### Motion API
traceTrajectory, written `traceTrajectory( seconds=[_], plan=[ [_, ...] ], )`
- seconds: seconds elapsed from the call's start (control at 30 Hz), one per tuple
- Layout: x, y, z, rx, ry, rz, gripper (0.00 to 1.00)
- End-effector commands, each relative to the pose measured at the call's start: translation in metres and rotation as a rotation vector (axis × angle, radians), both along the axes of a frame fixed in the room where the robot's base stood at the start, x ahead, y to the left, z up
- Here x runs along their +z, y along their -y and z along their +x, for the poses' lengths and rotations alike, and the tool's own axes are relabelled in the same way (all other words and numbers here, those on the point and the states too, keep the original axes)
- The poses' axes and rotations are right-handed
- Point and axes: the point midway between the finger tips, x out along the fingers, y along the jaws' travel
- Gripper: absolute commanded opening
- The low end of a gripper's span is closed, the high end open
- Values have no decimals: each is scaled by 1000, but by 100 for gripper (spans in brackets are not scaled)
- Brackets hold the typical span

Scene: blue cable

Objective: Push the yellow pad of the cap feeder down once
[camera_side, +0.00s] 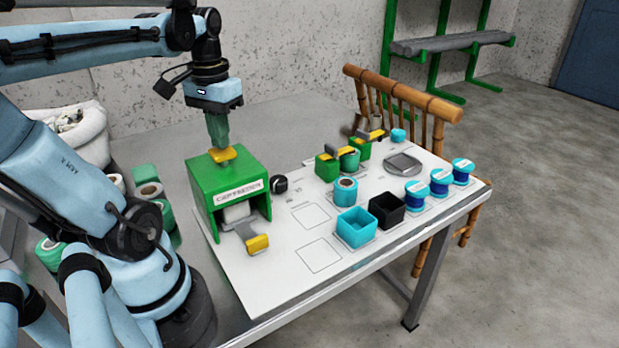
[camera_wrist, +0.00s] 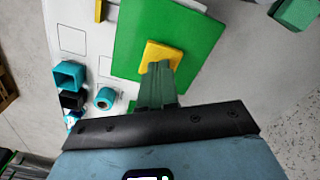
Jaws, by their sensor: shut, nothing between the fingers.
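The cap feeder (camera_side: 207,183) is a green box with a white label on its front, standing at the left of the white work mat. Its yellow pad (camera_side: 222,155) is on top. In the wrist view the pad (camera_wrist: 160,56) lies on the green top. My gripper (camera_side: 219,143) points down with its green fingers shut and empty, right over the pad. The fingertips (camera_wrist: 158,68) overlap the pad's edge in the wrist view. I cannot tell whether they touch it. A grey chute with a yellow end (camera_side: 257,243) sticks out at the feeder's front.
A black round part (camera_side: 279,184) lies just right of the feeder. A cyan bin (camera_side: 356,228), a black bin (camera_side: 388,210), a cyan spool (camera_side: 345,191) and several blue spools stand further right. Green spools lie left of the feeder.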

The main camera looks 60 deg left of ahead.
Motion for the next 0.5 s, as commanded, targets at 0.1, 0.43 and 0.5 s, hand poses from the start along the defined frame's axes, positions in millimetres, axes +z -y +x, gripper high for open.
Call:
traceTrajectory(
  seconds=[0.1,0.43,0.5],
  plan=[
    [9,0,0,0,0,0,0],
    [33,0,0,0,-1,0,0],
    [38,0,0,0,-1,0,0]
  ],
)
